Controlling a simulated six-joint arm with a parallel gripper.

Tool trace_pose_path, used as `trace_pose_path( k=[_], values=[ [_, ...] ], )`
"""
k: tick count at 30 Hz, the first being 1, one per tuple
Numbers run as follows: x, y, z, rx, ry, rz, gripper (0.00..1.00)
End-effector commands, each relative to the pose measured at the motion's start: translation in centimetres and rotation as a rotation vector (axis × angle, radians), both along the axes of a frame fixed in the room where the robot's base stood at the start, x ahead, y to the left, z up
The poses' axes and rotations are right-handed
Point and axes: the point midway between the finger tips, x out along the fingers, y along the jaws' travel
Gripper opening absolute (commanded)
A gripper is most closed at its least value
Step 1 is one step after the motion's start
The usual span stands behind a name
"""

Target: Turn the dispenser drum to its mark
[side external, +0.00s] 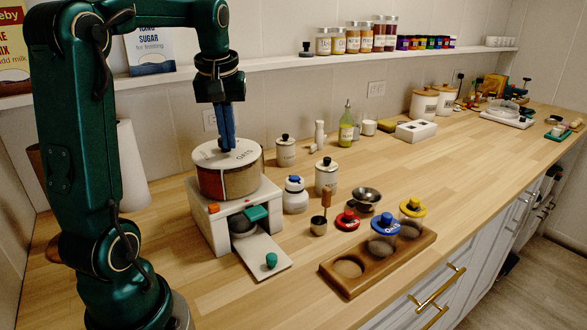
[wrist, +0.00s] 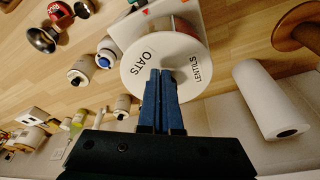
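The dispenser drum (side external: 240,182) is a round drum with a white top and brown contents showing through its side. In the wrist view the drum top (wrist: 178,50) shows the labels OATS and LENTILS. My gripper (side external: 228,146) points straight down at the middle of the drum top. Its blue fingers (wrist: 161,72) are close together with only a thin gap. Whatever is between or under the fingertips is hidden.
A teal part (side external: 256,213) and a green knob (side external: 271,260) are at the dispenser's front. A white jar (side external: 295,198) and canisters stand to the right. A wooden rack (side external: 350,285) with coloured-lid jars is at front. A paper roll (side external: 131,165) stands behind my arm.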

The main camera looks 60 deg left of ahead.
Motion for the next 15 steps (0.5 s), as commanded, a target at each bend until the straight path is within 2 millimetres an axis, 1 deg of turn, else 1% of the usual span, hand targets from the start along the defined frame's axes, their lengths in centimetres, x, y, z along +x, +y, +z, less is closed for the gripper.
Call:
trace_pose_path(
  k=[8,11,15],
  values=[
    [-0.1,-0.7,0.2,0.001,-0.001,-0.001,0.0],
    [0.0,-0.6,1.0,0.002,-0.002,0.0,0.0],
    [0.0,-0.6,2.7,0.002,-0.004,0.0,0.0]
  ],
)
